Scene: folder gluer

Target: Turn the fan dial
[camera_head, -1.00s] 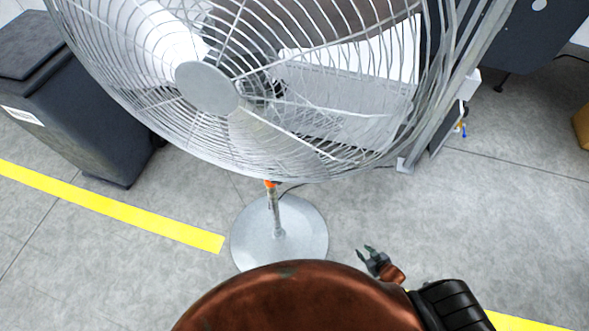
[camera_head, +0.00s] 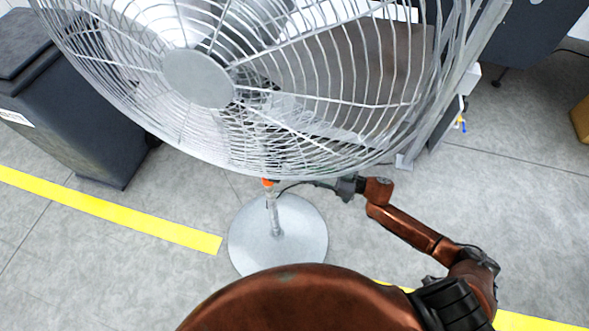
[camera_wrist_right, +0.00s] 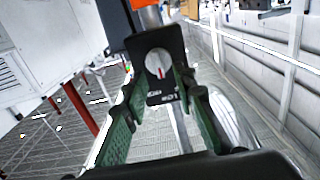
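The fan (camera_head: 198,78) stands in front of me on a round grey base (camera_head: 285,240), its wire cage filling the upper head view. In the right wrist view, the fan dial (camera_wrist_right: 158,63) is a round light knob with a red mark, on a black control box (camera_wrist_right: 165,92) with white lettering. My right gripper (camera_wrist_right: 157,84) is open, with its green fingers on either side below the dial; I cannot tell whether they touch the box. In the head view my right gripper (camera_head: 322,184) is below the cage, partly hidden. The left gripper is not in view.
A dark bin (camera_head: 75,105) stands at the left. A yellow floor line (camera_head: 110,212) runs towards the fan base. An orange part (camera_head: 267,182) shows on the fan pole. A grey metal frame (camera_head: 465,75) stands behind the fan at the right. Floor to the right is open.

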